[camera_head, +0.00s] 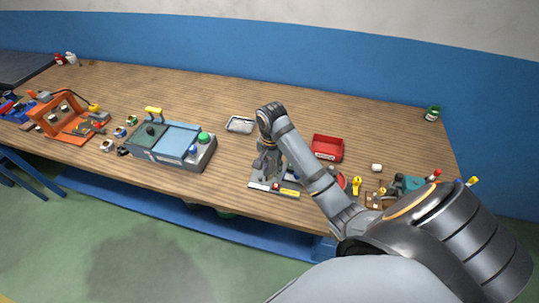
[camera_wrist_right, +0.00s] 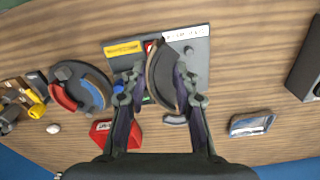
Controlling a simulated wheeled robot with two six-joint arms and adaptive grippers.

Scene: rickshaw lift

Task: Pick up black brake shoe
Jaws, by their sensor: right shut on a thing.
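The black brake shoe (camera_wrist_right: 163,77) is a dark curved piece with a brownish edge, seen in the right wrist view between the two fingers. My right gripper (camera_wrist_right: 156,84) is shut on it, one finger on each side. Behind the shoe lies a grey board (camera_wrist_right: 197,72) with a yellow label and a white label. Whether the shoe touches the board I cannot tell. In the head view my right gripper (camera_head: 267,165) points down over the board (camera_head: 282,184), and the shoe is hard to make out there. My left gripper is in neither view.
A round part with red and blue curved pieces (camera_wrist_right: 82,88) and a red tray (camera_wrist_right: 103,137) lie beside the board. A small metal tray (camera_head: 240,125) and a grey-blue station (camera_head: 172,145) stand to the left. Wooden tabletop (camera_head: 220,95) behind is mostly clear.

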